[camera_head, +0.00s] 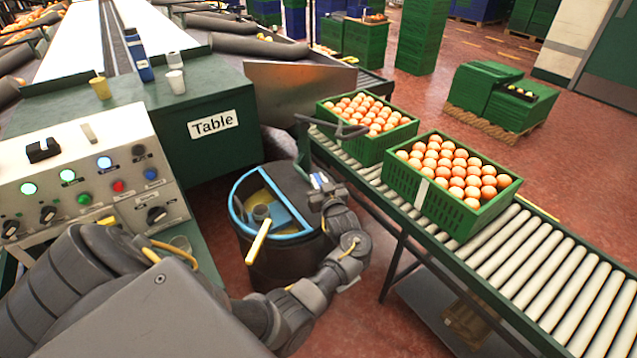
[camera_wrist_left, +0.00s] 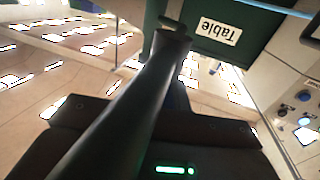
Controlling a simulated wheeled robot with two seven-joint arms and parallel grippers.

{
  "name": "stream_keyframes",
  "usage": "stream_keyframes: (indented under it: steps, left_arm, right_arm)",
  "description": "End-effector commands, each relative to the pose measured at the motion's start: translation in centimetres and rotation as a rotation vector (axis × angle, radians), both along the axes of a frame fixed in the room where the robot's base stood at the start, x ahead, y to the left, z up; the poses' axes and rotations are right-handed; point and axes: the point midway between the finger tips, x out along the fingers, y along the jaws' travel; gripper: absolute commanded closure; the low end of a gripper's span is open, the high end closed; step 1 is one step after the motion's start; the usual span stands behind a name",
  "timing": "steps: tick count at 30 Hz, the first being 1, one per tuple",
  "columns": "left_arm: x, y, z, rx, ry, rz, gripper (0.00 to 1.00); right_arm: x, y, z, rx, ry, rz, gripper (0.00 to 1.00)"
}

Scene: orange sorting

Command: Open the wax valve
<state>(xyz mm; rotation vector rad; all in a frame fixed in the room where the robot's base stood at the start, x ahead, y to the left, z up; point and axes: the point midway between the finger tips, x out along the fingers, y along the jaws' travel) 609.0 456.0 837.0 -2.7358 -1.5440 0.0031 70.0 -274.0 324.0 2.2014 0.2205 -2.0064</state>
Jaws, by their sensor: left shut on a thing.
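In the left wrist view the dark jaws (camera_wrist_left: 150,118) are shut around a long dark bar (camera_wrist_left: 128,100). The bar seems to be part of the valve, but its join to the lever is hidden. Whether the valve is open or shut I cannot tell. My right gripper is not in view.
The drum has a blue rim and a yellow-handled ladle (camera_head: 257,243). A roller conveyor (camera_head: 500,262) with two green crates of oranges (camera_head: 433,206) (camera_head: 370,152) runs on the right. A control panel (camera_head: 93,188) and a green table (camera_head: 196,108) with cups stand left.

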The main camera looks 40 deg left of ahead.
Motion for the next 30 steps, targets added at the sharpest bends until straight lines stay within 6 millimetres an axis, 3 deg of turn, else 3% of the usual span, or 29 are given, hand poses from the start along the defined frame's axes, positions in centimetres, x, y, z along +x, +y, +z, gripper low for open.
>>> stream_keyframes:
  steps: [11, 12, 16, 25, 30]
  left_arm:
    - [0.1, 0.1, 0.2, 0.003, -0.003, 0.003, 1.00]
    - [0.1, 0.1, 0.2, 0.004, -0.003, 0.003, 0.78]
    - [0.1, 0.1, 0.2, 0.003, -0.003, 0.002, 0.62]
    - [0.0, -0.1, 0.1, 0.001, -0.002, 0.001, 0.62]
    - [-0.3, -1.4, 0.2, -0.001, -0.001, 0.001, 0.62]
  right_arm:
    - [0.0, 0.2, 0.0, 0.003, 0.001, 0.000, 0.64]
    - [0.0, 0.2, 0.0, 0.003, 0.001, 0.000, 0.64]
    - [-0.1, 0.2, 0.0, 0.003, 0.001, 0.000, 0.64]
    - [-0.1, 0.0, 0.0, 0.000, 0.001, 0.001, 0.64]
    - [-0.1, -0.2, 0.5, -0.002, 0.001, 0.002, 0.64]
